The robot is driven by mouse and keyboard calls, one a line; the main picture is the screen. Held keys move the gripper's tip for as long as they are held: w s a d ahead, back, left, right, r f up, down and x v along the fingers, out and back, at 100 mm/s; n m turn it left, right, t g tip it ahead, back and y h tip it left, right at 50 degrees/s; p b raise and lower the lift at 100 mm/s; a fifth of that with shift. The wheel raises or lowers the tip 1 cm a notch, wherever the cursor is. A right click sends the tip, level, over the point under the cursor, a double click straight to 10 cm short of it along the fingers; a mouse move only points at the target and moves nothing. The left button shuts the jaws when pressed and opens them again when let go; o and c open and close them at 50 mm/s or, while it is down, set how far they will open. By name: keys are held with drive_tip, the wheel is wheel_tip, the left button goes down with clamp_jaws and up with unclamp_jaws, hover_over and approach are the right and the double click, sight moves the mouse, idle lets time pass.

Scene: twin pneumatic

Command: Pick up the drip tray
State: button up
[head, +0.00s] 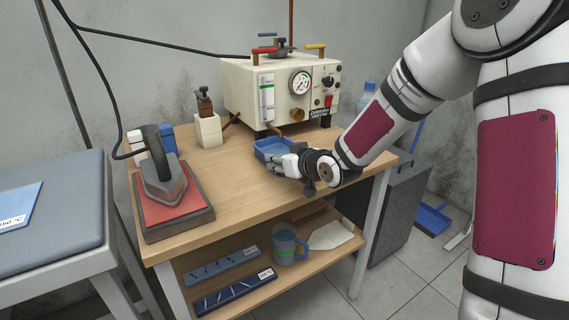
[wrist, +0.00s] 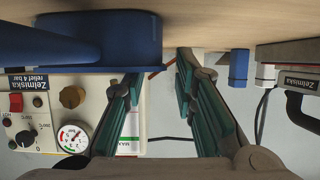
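The drip tray (head: 270,147) is a shallow blue tray on the wooden table, in front of the cream machine. In the head view my gripper (head: 281,160) is low over the table at the tray's near right side and hides part of it. The wrist view is upside down. There a blue body that looks like the tray (wrist: 110,45) is at the upper left. My gripper (wrist: 158,68) shows two green-padded fingers spread apart, with the tray's end near the gap between them. I cannot tell whether a finger touches the tray.
The cream machine (head: 250,97) with gauge and knobs stands behind the tray. A iron (head: 165,180) on a red pad is at the table's left. A white block (head: 208,131) stands behind it. A lower shelf holds a mug (head: 286,247) and blue strips. The table's middle is clear.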

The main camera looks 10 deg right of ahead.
drive_tip(key=shift+r+b+x, duration=0.2)
drive_tip(key=shift+b+x, duration=0.65)
drive_tip(key=shift+x, duration=1.85)
drive_tip(key=shift+c, duration=0.2)
drive_tip(key=shift+r, duration=0.1)
clamp_jaws()
